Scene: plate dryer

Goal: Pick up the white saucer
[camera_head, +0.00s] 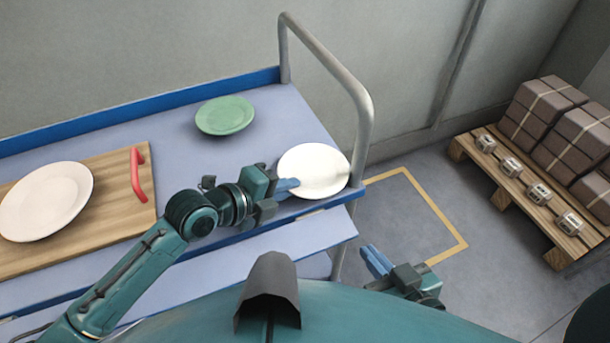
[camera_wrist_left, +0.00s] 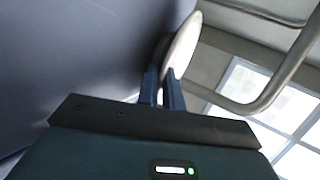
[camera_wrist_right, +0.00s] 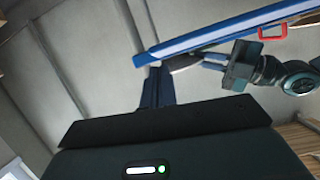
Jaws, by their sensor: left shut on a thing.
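The white saucer (camera_head: 318,172) is at the right end of the cart's top, near the metal handle. In the left wrist view the saucer (camera_wrist_left: 184,45) shows nearly edge-on at the fingertips. My left gripper (camera_head: 288,186) is shut on the saucer's left rim. The left wrist view shows the rim between its two fingers (camera_wrist_left: 164,82). I cannot tell whether the saucer is clear of the cart's surface. My right gripper (camera_head: 376,260) is off the cart, to the right of its front edge. Its fingers (camera_wrist_right: 157,85) are together and empty.
A green plate (camera_head: 225,115) lies on the cart top (camera_head: 165,140) behind. An off-white plate (camera_head: 46,201) lies on a wooden board (camera_head: 115,190) with a red handle (camera_head: 137,175). The metal handle (camera_head: 362,110) rises beside the saucer. A loaded pallet (camera_head: 515,192) stands right.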

